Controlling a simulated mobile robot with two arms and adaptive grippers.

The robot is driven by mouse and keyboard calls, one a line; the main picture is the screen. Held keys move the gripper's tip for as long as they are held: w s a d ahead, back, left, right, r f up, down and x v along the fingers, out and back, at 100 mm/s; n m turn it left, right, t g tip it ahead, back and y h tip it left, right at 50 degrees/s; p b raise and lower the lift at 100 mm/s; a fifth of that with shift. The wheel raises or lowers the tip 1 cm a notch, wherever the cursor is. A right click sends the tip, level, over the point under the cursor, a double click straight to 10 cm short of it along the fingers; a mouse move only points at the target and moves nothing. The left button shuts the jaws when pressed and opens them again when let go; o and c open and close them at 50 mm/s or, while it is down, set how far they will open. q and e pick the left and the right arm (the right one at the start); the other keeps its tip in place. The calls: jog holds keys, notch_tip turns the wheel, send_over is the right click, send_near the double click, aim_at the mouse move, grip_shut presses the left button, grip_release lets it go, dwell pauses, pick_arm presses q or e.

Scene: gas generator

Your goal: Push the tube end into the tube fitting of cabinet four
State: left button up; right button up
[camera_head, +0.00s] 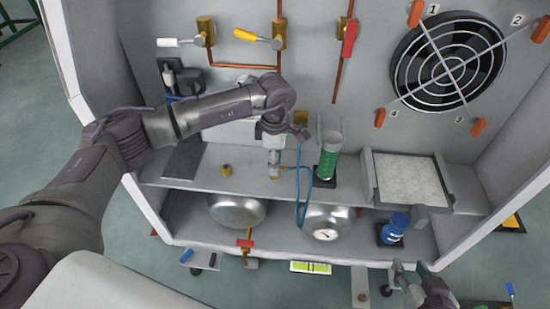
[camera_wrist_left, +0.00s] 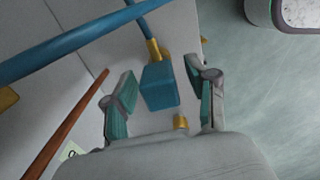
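My left gripper (camera_head: 275,135) is over the cabinet's upper shelf, pointing down above a pale upright fitting (camera_head: 274,165). In the left wrist view its fingers (camera_wrist_left: 162,100) are apart, with a blue block (camera_wrist_left: 160,87) between them and gaps visible on both sides. A brass piece (camera_wrist_left: 153,50) joins the block to a blue tube (camera_wrist_left: 138,10). Another brass piece (camera_wrist_left: 180,122) shows below the block. A blue tube (camera_head: 302,200) hangs in a loop over the shelf's front edge. I cannot tell which fitting belongs to cabinet four. My right gripper (camera_head: 410,282) appears open and empty at lower right.
A green-filled cylinder (camera_head: 328,160) stands right of my left gripper. A brass fitting (camera_head: 227,170) stands to its left. Metal tanks (camera_head: 237,210) and a blue bottle (camera_head: 394,228) are on the lower shelf. Valves (camera_head: 279,38) and a fan (camera_head: 448,62) are on the back wall.

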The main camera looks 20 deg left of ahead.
pick_arm(q)
jog(key=shift+r, duration=0.25)
notch_tip(320, 180, up, 12)
jog(key=shift+f, duration=0.2)
dwell(0.6)
